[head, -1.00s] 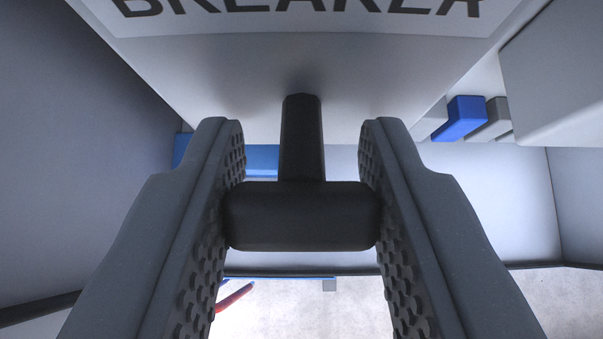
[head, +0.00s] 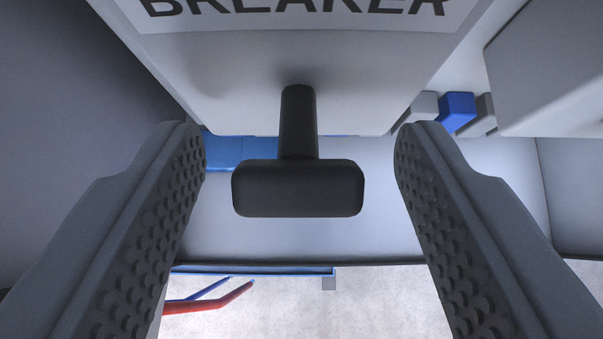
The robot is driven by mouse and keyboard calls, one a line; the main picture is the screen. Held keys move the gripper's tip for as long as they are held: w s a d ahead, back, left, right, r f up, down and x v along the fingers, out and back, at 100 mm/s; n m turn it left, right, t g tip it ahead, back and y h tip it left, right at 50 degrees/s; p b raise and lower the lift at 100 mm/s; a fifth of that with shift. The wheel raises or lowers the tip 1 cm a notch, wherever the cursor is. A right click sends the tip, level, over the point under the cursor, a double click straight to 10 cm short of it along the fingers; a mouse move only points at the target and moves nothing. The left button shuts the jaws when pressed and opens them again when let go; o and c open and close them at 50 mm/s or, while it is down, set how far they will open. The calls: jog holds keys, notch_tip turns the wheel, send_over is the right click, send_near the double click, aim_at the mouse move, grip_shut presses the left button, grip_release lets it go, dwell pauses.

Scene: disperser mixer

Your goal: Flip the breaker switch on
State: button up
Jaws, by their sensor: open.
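The breaker switch is a black T-shaped handle (head: 298,188) that sticks out of a light grey breaker box (head: 300,70). A white label reading "BREAKER" (head: 300,14) is on the box at the top of the view. The handle's stem meets the lower part of the box face and its crossbar lies level, nearer to me. My gripper (head: 298,145) is open, with one textured finger on each side of the handle. There is a clear gap between each finger and the crossbar, so neither finger touches it.
A grey box (head: 550,75) stands at the right. A blue block (head: 457,112) and grey blocks sit between it and the breaker box. A blue part (head: 240,150) shows behind the handle. Red and blue cables (head: 215,300) and a pale floor (head: 380,300) show below.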

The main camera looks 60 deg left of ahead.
jog(key=shift+s+d+r+b, duration=0.2)
jog(key=shift+d+b, duration=0.4)
jog(key=shift+b, duration=1.2)
jog(key=b+v, duration=0.2)
jog(key=b, duration=0.1)
jog(key=shift+s+d+r, duration=0.15)
jog(key=b, duration=0.6)
send_near(306, 215)
jog(key=shift+v, duration=1.35)
jog(key=shift+s+r, duration=0.1)
jog(key=shift+r, duration=0.1)
